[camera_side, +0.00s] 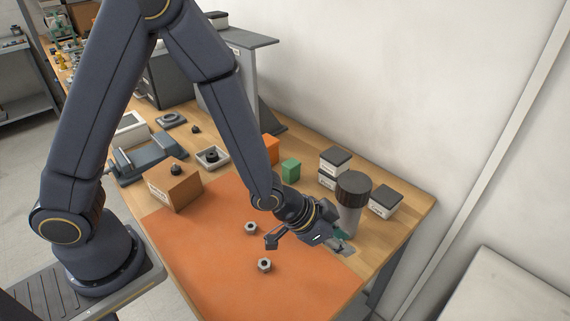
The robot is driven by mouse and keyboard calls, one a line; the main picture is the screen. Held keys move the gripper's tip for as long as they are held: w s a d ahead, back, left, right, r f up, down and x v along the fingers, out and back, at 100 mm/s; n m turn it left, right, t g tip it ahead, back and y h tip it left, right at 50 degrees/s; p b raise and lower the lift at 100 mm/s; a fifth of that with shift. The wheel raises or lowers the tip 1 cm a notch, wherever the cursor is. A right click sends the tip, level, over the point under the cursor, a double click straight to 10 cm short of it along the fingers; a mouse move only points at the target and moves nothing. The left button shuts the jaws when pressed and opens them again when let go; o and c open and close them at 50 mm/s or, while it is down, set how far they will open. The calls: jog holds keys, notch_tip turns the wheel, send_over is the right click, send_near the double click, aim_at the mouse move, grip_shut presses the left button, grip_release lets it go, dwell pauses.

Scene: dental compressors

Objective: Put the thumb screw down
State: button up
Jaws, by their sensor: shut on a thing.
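My gripper (341,240) is low over the right end of the orange mat (215,240), close to the table's right part. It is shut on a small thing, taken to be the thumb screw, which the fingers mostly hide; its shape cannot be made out. Similar dark knob-like pieces stand elsewhere: one (176,169) on the cardboard box, one (195,129) on the bare table behind it, and one (211,155) in a small white tray. Whether the held thing touches the surface below cannot be told.
A green block (291,170), cardboard box (172,188) and vise (145,158) stand farther left. The mat's front left is clear.

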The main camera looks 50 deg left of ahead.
jog(key=r, duration=0.3)
jog(key=shift+w+a+r, duration=0.1)
jog(key=shift+a+r, duration=0.1)
jog(key=shift+r, duration=0.2)
jog(key=w+a+r+n+y, duration=0.2)
jog(key=a+n+y, duration=0.4)
jog(key=a, duration=0.8)
jog(key=w+a+r+n+y, duration=0.3)
jog(key=a+n, duration=0.5)
jog(key=a, duration=0.7)
jog(key=r+n+g+y, duration=0.25)
jog(key=n+g, duration=0.75)
jog(key=n, duration=0.5)
send_over(155, 169)
jog(key=w+d, duration=0.2)
jog(key=f, duration=0.3)
jog(key=s+f, duration=0.1)
jog(key=shift+d+f+y, duration=0.2)
jog(key=shift+f+y, duration=0.15)
jog(key=shift+f, duration=2.1)
